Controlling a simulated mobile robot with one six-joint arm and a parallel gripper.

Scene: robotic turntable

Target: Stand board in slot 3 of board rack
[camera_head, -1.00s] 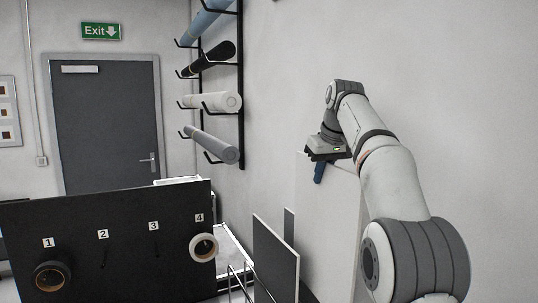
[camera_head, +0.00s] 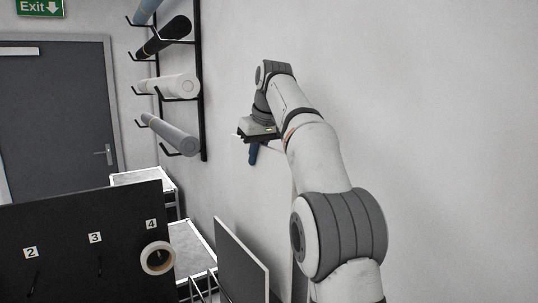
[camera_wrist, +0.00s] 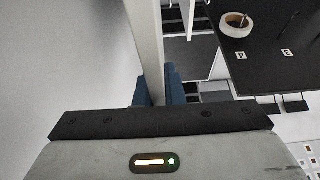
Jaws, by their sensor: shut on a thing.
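My gripper (camera_head: 258,135) is high near the wall, its blue fingers pointing down. In the wrist view its two blue fingers (camera_wrist: 158,88) are shut on a pale board (camera_wrist: 147,40) that stretches away between them. In the head view the held board (camera_head: 274,195) hangs below the gripper and nearly blends with the white wall; my arm hides part of it. The wire board rack (camera_head: 198,292) shows only partly at the bottom edge. Its slot numbers are not visible.
A grey board (camera_head: 241,262) with a pale edge stands upright beside the rack's visible wires. A black panel (camera_head: 75,240) with numbered pegs and a tape roll (camera_head: 158,258) stands at lower left. Rolls on a wall rack (camera_head: 203,100) are at upper left.

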